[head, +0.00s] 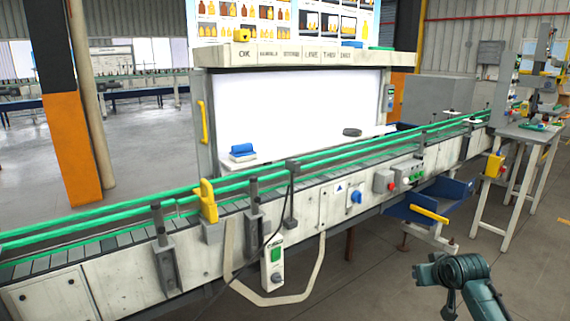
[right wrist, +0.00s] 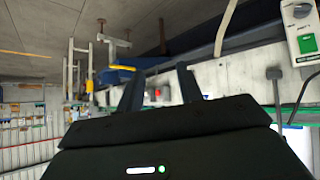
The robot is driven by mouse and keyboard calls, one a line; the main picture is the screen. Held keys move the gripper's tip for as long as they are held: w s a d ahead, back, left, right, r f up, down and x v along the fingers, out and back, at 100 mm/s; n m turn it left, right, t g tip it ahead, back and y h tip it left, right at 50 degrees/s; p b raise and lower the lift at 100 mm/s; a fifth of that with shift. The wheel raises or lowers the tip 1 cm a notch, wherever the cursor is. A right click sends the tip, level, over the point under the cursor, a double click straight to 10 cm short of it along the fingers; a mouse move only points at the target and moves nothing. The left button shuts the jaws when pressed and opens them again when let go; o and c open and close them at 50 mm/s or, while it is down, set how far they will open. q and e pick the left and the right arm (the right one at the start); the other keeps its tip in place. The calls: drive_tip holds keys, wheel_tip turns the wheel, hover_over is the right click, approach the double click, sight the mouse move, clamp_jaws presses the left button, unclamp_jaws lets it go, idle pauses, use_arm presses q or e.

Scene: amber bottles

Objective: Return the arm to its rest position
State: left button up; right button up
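My right arm (head: 462,275) shows at the lower right of the head view as a bent teal link above the floor, apart from the conveyor. Its fingers are not clear there. In the right wrist view my right gripper (right wrist: 160,82) has its two dark fingers spread apart, with nothing seen between them. My left arm and gripper are not in the head view.
A conveyor (head: 200,258) with green rails crosses the view, with a lit inspection booth (head: 290,110) behind it. A blue bin (head: 428,204) hangs at its front. A metal table (head: 520,132) stands at right. Open floor lies at lower right.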

drive_tip(key=w+r+n+t+h, duration=0.1)
drive_tip(key=w+r+t, duration=0.25)
drive_tip(key=r, duration=0.25)
drive_tip(key=w+r+n+t, duration=0.1)
drive_tip(key=w+r+t, duration=0.1)
drive_tip(key=r+t, duration=0.25)
drive_tip(key=s+a+f+n+g+y, duration=0.1)
drive_tip(key=s+a+f+g+y, duration=0.1)
drive_tip(key=s+a+f, duration=0.55)
drive_tip(key=s+a+f+n+g+y, duration=0.1)
drive_tip(key=s+a+f, duration=0.3)
drive_tip(key=s+f, duration=0.5)
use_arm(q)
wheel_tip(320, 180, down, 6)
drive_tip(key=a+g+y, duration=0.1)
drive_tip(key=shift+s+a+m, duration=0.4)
use_arm(e)
drive_tip(key=s+a+f+g+y, duration=0.1)
drive_tip(key=s+a+f, duration=0.3)
drive_tip(key=s, duration=0.7)
drive_tip(key=s+a+f+m+g+y, duration=0.1)
drive_tip(key=s+a+f, duration=0.3)
drive_tip(key=s, duration=0.8)
drive_tip(key=shift+s+a+f+g, duration=0.3)
drive_tip(key=shift+a+g, duration=0.6)
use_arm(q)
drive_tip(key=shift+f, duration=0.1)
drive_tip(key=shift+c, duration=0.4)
